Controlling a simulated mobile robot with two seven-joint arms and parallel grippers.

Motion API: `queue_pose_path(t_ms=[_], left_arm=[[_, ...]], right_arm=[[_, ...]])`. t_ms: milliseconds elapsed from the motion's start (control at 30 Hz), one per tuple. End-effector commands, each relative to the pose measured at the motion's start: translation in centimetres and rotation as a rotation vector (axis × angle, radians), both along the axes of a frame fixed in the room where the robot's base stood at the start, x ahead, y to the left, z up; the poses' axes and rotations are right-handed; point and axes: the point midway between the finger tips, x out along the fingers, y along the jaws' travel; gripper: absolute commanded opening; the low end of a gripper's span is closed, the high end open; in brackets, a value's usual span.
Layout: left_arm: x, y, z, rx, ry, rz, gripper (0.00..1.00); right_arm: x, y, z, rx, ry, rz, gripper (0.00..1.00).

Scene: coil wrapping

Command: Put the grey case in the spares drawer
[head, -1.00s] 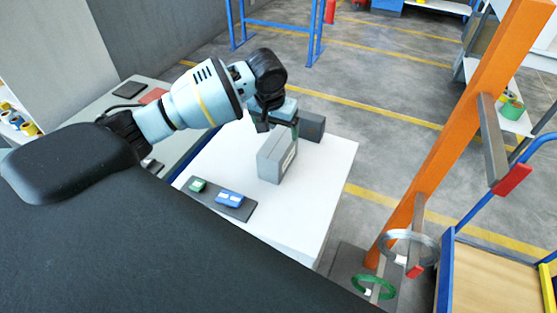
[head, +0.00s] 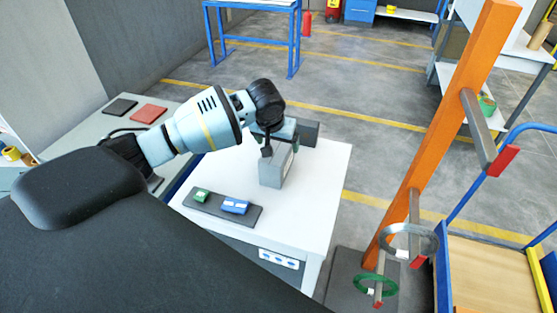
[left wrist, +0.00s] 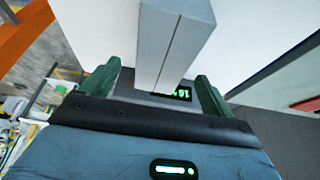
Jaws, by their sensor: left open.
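The grey case (head: 272,174), a light grey upright box, stands on the white-topped cabinet (head: 315,190). It also shows in the left wrist view (left wrist: 175,45). My left gripper (head: 280,147) is open at the top of the case. In the left wrist view its green fingers (left wrist: 158,88) are on either side of the case, with gaps visible; contact is not evident. A drawer front with a white label with blue marks (head: 278,259) shows low on the cabinet; I cannot tell whether it is the spares drawer, and it looks shut. My right gripper is out of view.
A darker grey box (head: 309,132) stands behind the case. A dark tray (head: 250,216) holds a green item (head: 201,195) and a blue item (head: 235,206). An orange post (head: 440,130) with pegs and coils stands at right. The cabinet top's right side is clear.

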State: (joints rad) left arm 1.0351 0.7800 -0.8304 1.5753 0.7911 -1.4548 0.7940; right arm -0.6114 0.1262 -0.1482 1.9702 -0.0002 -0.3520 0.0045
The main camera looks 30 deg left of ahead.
Motion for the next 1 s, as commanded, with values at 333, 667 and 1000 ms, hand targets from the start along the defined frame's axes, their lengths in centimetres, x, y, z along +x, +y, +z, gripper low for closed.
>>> queue_pose_path(t_ms=[333, 667, 1000], left_arm=[[0.7, 0.3, -2.5, 0.001, 0.002, -0.001, 0.87], [1.7, 0.6, -5.2, 0.000, 0.000, -0.001, 0.87], [1.7, 0.6, -5.1, 0.000, -0.001, -0.001, 0.87]], right_arm=[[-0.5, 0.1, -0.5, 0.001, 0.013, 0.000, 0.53], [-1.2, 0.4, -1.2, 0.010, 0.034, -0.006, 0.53], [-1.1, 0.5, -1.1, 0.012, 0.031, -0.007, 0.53]])
